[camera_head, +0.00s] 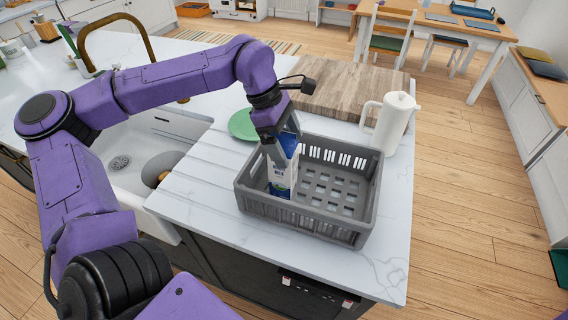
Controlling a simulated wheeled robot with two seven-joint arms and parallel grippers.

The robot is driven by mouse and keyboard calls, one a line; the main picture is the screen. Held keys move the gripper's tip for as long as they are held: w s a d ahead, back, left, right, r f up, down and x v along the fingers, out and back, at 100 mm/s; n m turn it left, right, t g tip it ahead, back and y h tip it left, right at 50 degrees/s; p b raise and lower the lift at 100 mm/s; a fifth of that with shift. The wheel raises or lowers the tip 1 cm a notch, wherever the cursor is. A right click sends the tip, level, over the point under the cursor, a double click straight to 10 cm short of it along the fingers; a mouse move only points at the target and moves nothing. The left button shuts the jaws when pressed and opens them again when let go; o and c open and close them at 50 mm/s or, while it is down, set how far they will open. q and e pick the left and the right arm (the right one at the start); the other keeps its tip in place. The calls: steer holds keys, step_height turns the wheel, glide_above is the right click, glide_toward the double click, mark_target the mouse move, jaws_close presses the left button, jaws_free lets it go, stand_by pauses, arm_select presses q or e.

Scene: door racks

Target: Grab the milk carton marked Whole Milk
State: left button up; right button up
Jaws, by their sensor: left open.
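A blue and white milk carton (284,177) stands in the left part of a grey plastic crate (310,222) on the white counter. Its printed label is too small to read for certain. My left gripper (281,160) reaches down from above at the carton, with its jaws open around the carton's upper part. The gripper hides part of the carton. The rest of the crate floor is bare. My right gripper is not in view.
A white pitcher (391,122) stands right behind the crate. A wooden board (345,90) and a green plate (242,125) lie behind it. A sink (135,160) with a brass faucet (88,40) is at the left. The counter's front right corner is clear.

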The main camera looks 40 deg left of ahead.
arm_select(q)
steer(key=shift+s, duration=0.15)
steer(key=shift+s+r, duration=0.1)
steer(key=shift+c, duration=1.2)
jaws_close()
steer(key=shift+w, duration=0.2)
